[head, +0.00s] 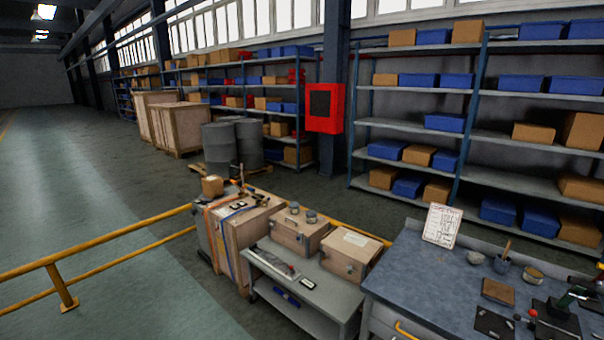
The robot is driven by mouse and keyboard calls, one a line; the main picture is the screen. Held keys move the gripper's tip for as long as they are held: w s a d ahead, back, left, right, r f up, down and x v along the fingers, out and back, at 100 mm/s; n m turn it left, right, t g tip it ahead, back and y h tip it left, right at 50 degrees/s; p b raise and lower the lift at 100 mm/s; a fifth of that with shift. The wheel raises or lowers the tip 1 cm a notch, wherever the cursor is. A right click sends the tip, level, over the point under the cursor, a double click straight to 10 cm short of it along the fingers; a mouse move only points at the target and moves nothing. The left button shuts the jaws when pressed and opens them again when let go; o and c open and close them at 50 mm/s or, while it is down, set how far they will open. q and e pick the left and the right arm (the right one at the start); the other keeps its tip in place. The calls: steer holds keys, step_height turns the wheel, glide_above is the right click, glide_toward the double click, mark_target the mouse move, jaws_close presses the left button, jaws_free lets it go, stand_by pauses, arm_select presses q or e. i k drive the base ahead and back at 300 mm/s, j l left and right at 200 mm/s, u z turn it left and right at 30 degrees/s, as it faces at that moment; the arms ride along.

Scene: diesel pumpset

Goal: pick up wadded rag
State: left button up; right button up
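I cannot clearly make out a wadded rag. A small pale grey item (474,257) lies on the blue-grey workbench top (420,275) at the right; it is too small to tell whether it is a rag. It sits between a white printed sheet on a stand (442,225) and a cup with tools in it (502,264). Neither of my grippers shows in this view.
A lower grey cart (335,300) with wooden boxes (350,254) stands left of the workbench. A brown block (498,291) and dark tools crowd the bench's right side. A yellow railing (60,290) crosses the left; open floor (90,200) lies beyond it.

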mark_target(474, 258)
steer(key=z, duration=1.35)
